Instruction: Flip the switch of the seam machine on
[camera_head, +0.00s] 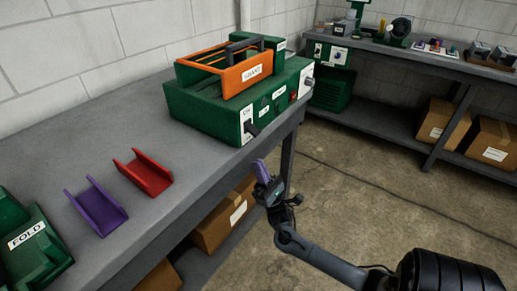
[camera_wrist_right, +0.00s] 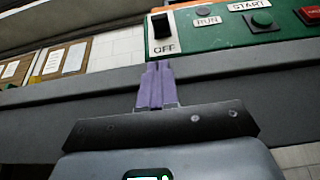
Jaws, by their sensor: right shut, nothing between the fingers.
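The seam machine is a green box (camera_head: 205,118) with an orange guard on top, standing on the grey bench. Its switch is a black lever on a white plate (camera_head: 246,118) at the front corner. In the right wrist view the black lever (camera_wrist_right: 161,26) sits just above the word OFF and appears tilted down. My right gripper (camera_head: 262,170) is below and slightly right of the switch, off the bench's front edge. Its purple fingers (camera_wrist_right: 157,88) are shut, empty, and point up toward the plate, with no clear contact. My left gripper is not in view.
A green START button (camera_wrist_right: 262,20) and a red button (camera_wrist_right: 311,15) are right of the switch. A red channel (camera_head: 143,173), a purple channel (camera_head: 96,206) and a green FOLD block (camera_head: 35,245) lie on the bench (camera_head: 60,160). Cardboard boxes (camera_head: 222,222) are underneath. Floor is clear at right.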

